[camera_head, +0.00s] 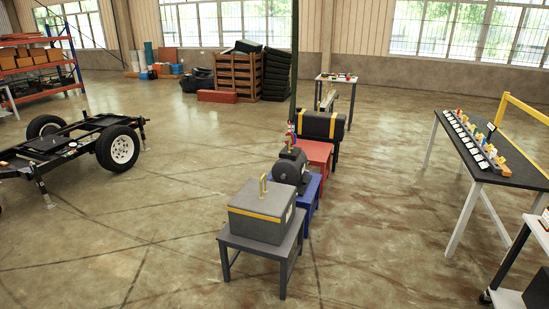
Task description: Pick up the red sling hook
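A small red shape that looks like the sling hook (290,136) is near the middle of the head view. It is at the lower end of a dark green vertical sling (294,75) that comes down from above the picture. It shows just above and behind a dark rounded motor-like object (291,167). It is far off and small, so its exact shape and whether it touches anything are unclear. Neither of my grippers is in view.
A grey box (262,213) with a yellow handle sits on a grey table in front. Blue and red stands (316,153) and a black cylinder (322,125) line up behind. A wheeled trailer (82,145) is left, a long table (500,165) right. Open floor lies between.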

